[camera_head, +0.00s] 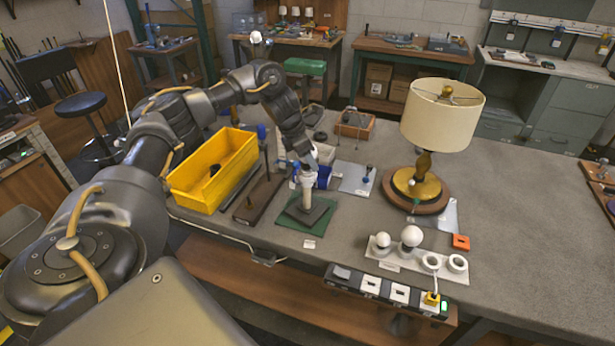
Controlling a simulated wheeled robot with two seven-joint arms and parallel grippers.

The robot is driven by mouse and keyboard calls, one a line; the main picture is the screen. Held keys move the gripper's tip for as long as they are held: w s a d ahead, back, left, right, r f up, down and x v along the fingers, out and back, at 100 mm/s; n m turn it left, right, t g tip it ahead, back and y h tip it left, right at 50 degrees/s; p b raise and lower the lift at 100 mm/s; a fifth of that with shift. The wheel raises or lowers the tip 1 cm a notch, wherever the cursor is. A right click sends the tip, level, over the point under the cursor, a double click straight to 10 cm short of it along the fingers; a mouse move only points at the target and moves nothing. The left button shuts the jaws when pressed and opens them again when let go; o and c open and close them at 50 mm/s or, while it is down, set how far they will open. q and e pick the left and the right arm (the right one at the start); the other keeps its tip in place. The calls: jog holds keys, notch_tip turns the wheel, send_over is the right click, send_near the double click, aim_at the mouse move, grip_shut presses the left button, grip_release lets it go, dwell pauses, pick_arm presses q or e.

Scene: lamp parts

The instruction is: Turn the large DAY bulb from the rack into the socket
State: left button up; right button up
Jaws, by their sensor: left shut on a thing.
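The white rack (421,266) lies near the front edge of the table. No DAY lettering is readable. A pale upright post (307,190), which looks like the socket, stands on a dark base on a green mat (305,215). My left gripper (305,168) comes down from above and is shut on the top of this post. The fingers hide its upper end, so I cannot tell if anything sits in it. My right gripper is out of view.
A table lamp with a cream shade (441,114) stands behind the rack. A yellow bin (213,171) is left of the mat. A power strip (385,291) runs along the front edge, and an orange block (461,242) lies behind the rack.

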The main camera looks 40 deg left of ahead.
pick_arm(q)
jog(key=shift+o, duration=1.4)
jog(key=shift+c, duration=1.4)
jog(key=shift+s+f, duration=0.1)
jog(key=shift+f, duration=0.1)
jog(key=shift+d, duration=0.1)
jog(key=shift+m+g, duration=0.3)
jog(key=shift+m, duration=0.4)
jog(key=m+g+h, duration=0.1)
jog(key=m, duration=0.3)
jog(key=shift+s+p, duration=0.1)
jog(key=shift+p, duration=0.25)
jog(key=shift+f+m+g+h+p, duration=0.1)
jog(key=shift+m+g+h+p, duration=0.25)
jog(key=shift+m, duration=0.45)
